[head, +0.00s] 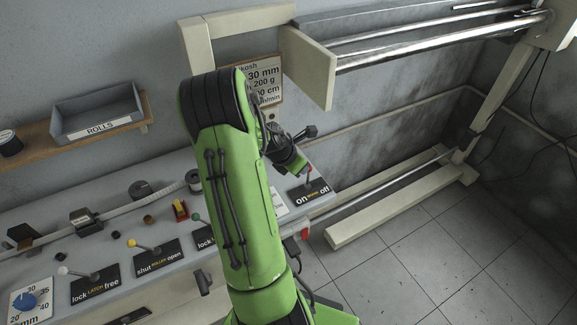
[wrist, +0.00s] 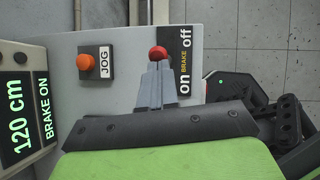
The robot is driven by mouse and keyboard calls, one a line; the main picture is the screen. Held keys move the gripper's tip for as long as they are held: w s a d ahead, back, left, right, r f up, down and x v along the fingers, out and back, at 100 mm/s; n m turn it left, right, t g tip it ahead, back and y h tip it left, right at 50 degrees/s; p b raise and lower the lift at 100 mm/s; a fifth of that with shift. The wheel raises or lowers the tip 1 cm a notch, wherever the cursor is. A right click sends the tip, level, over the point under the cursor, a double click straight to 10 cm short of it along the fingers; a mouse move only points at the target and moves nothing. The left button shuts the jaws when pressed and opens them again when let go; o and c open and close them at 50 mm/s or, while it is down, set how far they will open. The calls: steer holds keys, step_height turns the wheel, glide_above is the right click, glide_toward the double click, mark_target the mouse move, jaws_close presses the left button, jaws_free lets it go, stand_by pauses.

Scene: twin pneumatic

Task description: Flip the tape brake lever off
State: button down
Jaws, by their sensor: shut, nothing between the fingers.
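The brake lever has a red knob (wrist: 158,53), seen just beyond my fingertips in the wrist view. Its black plate (wrist: 184,70) reads "on BRAKE off", with "off" at the top there. In the head view this plate (head: 309,194) lies at the right end of the grey console, "off" to the right. My gripper (wrist: 158,66) is shut and empty, its fingertips at the near side of the red knob; I cannot tell whether they touch it. The display (wrist: 22,115) reads "120 cm BRAKE ON".
An orange JOG button (wrist: 86,62) is left of the lever in the wrist view. In the head view, the console (head: 185,283) carries several other levers, including a yellow-knobbed ROLLER lever (head: 132,243) and a white-knobbed LATCH lever (head: 63,270). Open tiled floor (head: 420,245) lies to the right.

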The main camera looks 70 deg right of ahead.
steer(key=shift+s+d+r+t+y+p, duration=0.2)
steer(key=shift+s+d+t+y+p, duration=0.2)
steer(key=shift+s+d+y+p, duration=0.15)
steer(key=shift+s+d+r+t+y+p, duration=0.15)
steer(key=shift+s+d+t+y+p, duration=0.25)
steer(key=shift+s+d+y+p, duration=0.1)
steer(key=shift+s+d+f+t+y, duration=0.15)
steer(key=shift+s+d+t+y, duration=0.1)
steer(key=shift+d+t, duration=0.1)
steer(key=shift+s+d+f, duration=0.15)
steer(key=shift+s+d, duration=0.1)
steer(key=shift+d, duration=0.2)
steer(key=shift+s, duration=0.1)
